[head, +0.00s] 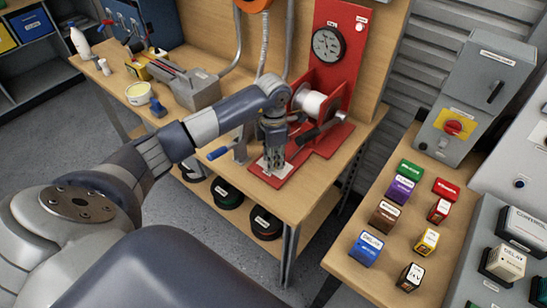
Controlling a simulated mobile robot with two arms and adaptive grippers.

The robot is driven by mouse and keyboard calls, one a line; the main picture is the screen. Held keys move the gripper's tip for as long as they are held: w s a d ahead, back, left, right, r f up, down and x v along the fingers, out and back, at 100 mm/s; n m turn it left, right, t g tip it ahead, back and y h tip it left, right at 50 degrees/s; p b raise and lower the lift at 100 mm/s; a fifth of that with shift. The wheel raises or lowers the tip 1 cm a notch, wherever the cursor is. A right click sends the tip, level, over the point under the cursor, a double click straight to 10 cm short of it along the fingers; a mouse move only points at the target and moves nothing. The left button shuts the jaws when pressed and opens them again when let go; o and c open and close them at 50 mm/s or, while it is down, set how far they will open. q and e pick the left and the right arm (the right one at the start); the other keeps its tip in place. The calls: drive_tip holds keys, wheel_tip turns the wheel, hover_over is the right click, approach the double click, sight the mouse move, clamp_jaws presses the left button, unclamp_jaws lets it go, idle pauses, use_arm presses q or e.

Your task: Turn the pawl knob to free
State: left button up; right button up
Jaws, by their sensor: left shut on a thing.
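The red winch (325,78) stands on the wooden bench, with a white spool (312,103) between red side plates and a round dial on its tall back plate. My left gripper (273,168) points down over the front left of the winch's red base, beside a white label plate. It is shut on a small part there that looks like the pawl knob, which the fingers mostly hide. I cannot read which way the knob points. A dark lever (310,134) sticks out just right of the gripper. My right gripper is not in view.
A blue-handled bar (218,153) is left of the gripper. At right, several coloured blocks stand on another table (345,266) beside a grey switch box (482,80).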

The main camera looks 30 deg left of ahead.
use_arm(q)
drive_tip(key=n, duration=0.4)
drive_tip(key=shift+n+b, duration=0.3)
drive_tip(key=shift+b, duration=0.1)
drive_tip(key=n, duration=0.3)
drive_tip(key=shift+n, duration=0.3)
drive_tip(key=n, duration=0.4)
drive_tip(key=shift+b, duration=0.3)
drive_tip(key=shift+n, duration=2.2)
drive_tip(key=o, duration=1.1)
wheel_tip(320, 180, up, 12)
